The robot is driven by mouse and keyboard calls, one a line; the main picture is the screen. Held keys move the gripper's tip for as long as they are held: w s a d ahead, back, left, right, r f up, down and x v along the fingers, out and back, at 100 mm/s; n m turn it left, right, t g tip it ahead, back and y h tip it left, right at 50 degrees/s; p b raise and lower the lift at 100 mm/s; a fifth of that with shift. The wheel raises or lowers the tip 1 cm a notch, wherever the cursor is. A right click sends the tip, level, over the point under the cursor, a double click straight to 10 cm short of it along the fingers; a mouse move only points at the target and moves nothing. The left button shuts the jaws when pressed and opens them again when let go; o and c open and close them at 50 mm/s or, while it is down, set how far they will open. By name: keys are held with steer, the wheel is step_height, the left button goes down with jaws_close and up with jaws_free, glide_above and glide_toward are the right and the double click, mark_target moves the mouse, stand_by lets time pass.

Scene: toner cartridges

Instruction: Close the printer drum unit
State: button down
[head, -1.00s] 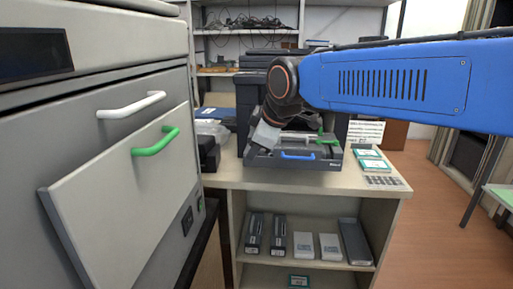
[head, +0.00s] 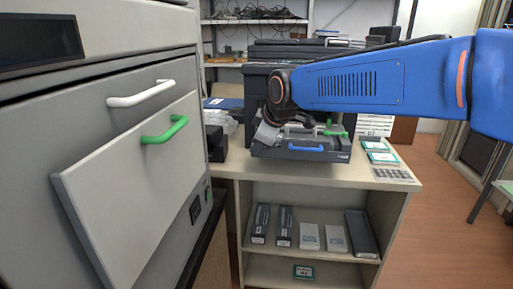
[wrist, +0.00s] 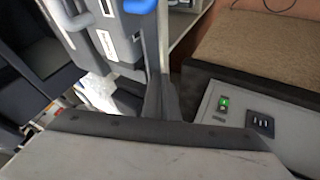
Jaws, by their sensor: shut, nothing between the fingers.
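The dark grey unit with a blue handle (head: 305,148) sits on the cabinet top; I take it for the drum unit. A green lever (head: 328,130) stands at its right side. Its blue handle also shows at the top of the wrist view (wrist: 138,5). My gripper (head: 268,138) is at the unit's left front side, pointing down; I cannot tell whether it touches. In the wrist view the dark fingers of my gripper (wrist: 160,102) are together, with nothing seen between them. My arm hides part of the unit's back.
A large grey printer (head: 100,75) stands close at left, its tilted front panel (head: 125,185) bearing a green handle (head: 165,130). Cartridges and boxes (head: 308,236) lie on the cabinet shelf. Flat teal-and-white packs (head: 378,152) lie right of the unit. Floor is free at right.

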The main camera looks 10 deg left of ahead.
steer(key=w, duration=2.3)
steer(key=shift+w+d, duration=0.3)
steer(key=shift+d, duration=0.1)
